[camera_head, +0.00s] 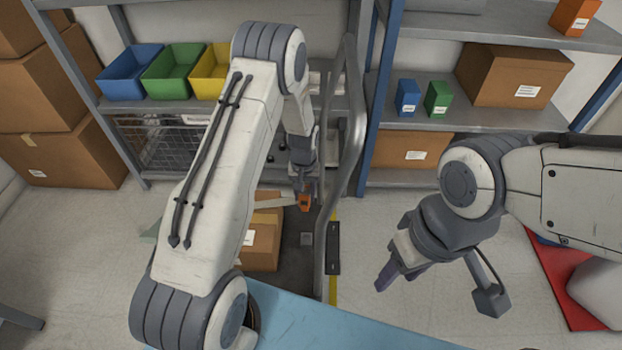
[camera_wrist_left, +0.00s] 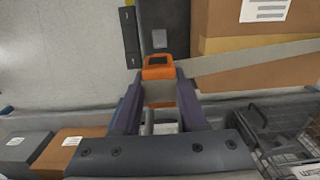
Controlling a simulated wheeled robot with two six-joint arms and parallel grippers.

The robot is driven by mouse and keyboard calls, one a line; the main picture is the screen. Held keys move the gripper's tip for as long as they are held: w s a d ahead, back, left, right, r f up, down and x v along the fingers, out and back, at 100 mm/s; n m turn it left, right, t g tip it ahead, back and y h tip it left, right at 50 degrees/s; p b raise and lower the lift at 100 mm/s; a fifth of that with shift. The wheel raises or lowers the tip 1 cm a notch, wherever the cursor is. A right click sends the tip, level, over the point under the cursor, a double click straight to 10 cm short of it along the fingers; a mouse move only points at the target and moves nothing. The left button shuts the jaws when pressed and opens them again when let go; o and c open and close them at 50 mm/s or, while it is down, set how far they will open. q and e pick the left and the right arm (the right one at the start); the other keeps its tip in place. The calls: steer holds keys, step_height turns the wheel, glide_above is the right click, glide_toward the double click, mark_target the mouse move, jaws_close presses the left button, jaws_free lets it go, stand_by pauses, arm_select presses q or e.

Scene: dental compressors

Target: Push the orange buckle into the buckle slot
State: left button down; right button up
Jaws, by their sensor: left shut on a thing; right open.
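The orange buckle (camera_head: 305,202) is at the end of a pale strap (camera_head: 275,204). My left gripper (camera_head: 303,190) is shut on it. In the left wrist view the buckle (camera_wrist_left: 159,68) sits between the two purple fingertips, with the strap (camera_wrist_left: 245,55) running off to the right. A small grey block (camera_head: 307,239), which looks like the buckle slot, lies on the dark platform just below the buckle in the head view. In the left wrist view this block (camera_wrist_left: 159,38) is beyond the buckle, apart from it. My right gripper (camera_head: 398,275) is open and empty, well to the right.
A cardboard box (camera_head: 262,245) stands on the dark platform, with the strap across it. A black bar (camera_head: 333,248) lies right of the block. A grey curved rail (camera_head: 345,130) rises close by my left arm. Shelves with bins stand behind.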

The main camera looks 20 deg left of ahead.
arm_select(q)
steer(key=shift+w+f, duration=0.15)
steer(key=shift+w, duration=0.2)
steer(key=shift+w+f+b, duration=0.1)
steer(key=shift+f+b, duration=9.8)
steer(key=shift+f, duration=1.65)
arm_select(e)
step_height(320, 180, down, 20)
steer(key=shift+w, duration=0.35)
steer(key=shift+r, duration=0.1)
arm_select(q)
steer(key=shift+c, duration=1.8)
jaws_free()
step_height(320, 180, up, 10)
steer(key=p, duration=0.5)
steer(key=shift+r, duration=0.25)
arm_select(e)
step_height(320, 180, up, 6)
steer(key=shift+f, duration=0.25)
